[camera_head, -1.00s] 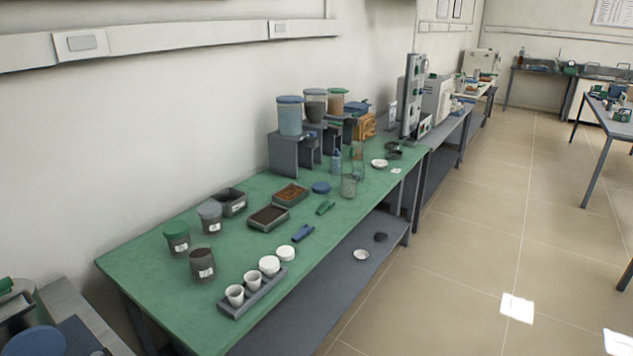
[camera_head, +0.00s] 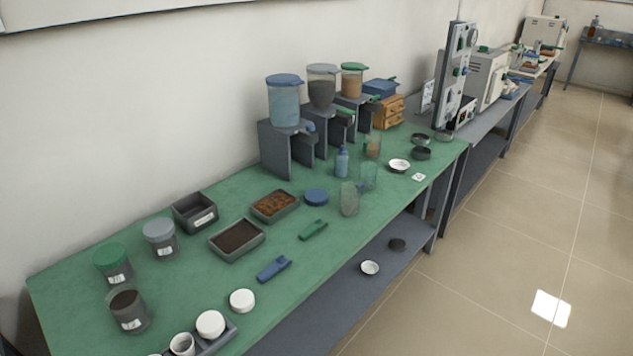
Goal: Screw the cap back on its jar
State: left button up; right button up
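An open jar (camera_head: 128,312) of dark material with a white label stands upright at the front left of the green table; no cap is on it. A jar with a green cap (camera_head: 112,262) and a jar with a grey cap (camera_head: 160,239) stand behind it. A round blue cap (camera_head: 316,197) lies flat on the table beside the tray of brown material (camera_head: 275,205). Neither of my grippers is in view.
A dark tray (camera_head: 237,240), an empty-looking grey box (camera_head: 195,212), a blue scoop (camera_head: 273,269), a green scoop (camera_head: 313,230) and clear glass vessels (camera_head: 350,199) share the green table (camera_head: 190,286). White cups and lids stand in front. Hoppers (camera_head: 284,102) line the back.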

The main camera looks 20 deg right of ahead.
aim_at(125, 303)
jog(key=i+l, duration=0.2)
jog(key=i+l+u, duration=0.15)
jog(key=l, duration=0.25)
jog(key=i+l, duration=0.15)
jog(key=l, duration=0.2)
jog(key=i+l+u, duration=0.1)
jog(key=l, duration=0.2)
jog(key=i+l, duration=0.2)
jog(key=l, duration=0.15)
jog(key=u, duration=0.05)
